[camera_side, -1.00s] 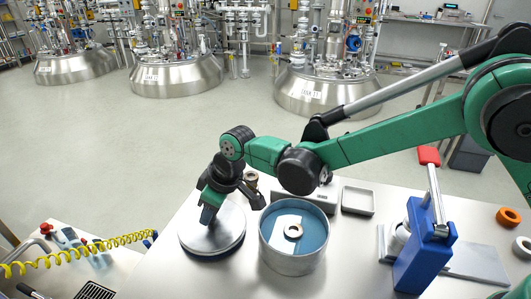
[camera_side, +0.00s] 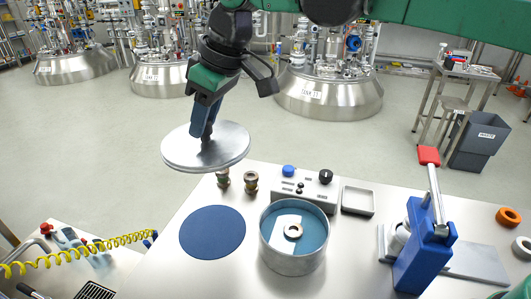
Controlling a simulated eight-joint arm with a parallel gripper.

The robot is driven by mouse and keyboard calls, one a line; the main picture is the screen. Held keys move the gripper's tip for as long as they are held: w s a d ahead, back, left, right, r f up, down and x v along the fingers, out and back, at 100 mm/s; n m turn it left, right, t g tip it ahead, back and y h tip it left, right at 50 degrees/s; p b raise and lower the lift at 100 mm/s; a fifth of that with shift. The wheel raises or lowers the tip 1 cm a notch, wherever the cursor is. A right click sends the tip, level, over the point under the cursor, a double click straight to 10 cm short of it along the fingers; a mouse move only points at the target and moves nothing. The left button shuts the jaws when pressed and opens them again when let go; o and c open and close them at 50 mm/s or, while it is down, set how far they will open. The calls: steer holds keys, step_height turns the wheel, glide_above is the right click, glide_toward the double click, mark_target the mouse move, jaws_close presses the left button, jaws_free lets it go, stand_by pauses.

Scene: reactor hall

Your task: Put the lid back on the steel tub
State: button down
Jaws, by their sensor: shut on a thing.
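The steel tub (camera_side: 291,262) stands open on the white table, with a blue inside. A brass-coloured ring and a white piece lie on its floor. The lid (camera_side: 180,150) is a round flat steel disc. My gripper (camera_side: 207,130) is shut on the lid from above, at its middle, and holds it in the air, to the left of the tub and higher than its rim. The gripped part of the lid is mostly hidden by the fingers. A round dark blue mat (camera_side: 212,232) lies bare on the table below the lid, left of the tub.
A grey control box (camera_side: 305,188) with knobs stands behind the tub, beside two small brass fittings (camera_side: 251,183). A shallow grey tray (camera_side: 357,201) lies at the back right. A blue press with a red-tipped lever (camera_side: 425,250) stands to the right.

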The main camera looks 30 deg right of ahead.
steer(key=s+d+f+m+h, duration=0.1)
steer(key=s+d+f+m, duration=0.2)
steer(key=s+d+f, duration=0.55)
steer(key=shift+t, duration=0.3)
steer(key=shift+s+d+f, duration=0.2)
steer(key=shift+d+f, duration=0.1)
steer(key=shift+f, duration=0.45)
steer(key=shift+s+d+f, duration=0.15)
steer(key=shift+d+f, duration=0.1)
steer(key=shift+f, duration=0.5)
steer(key=shift+s+d+f, duration=0.2)
steer(key=shift+d+f, duration=0.1)
steer(key=shift+f, duration=0.45)
steer(key=shift+f, duration=0.2)
steer(key=shift+c, duration=0.2)
jaws_free()
steer(key=shift+r, duration=0.15)
step_height(320, 180, up, 7)
stand_by(1.1)
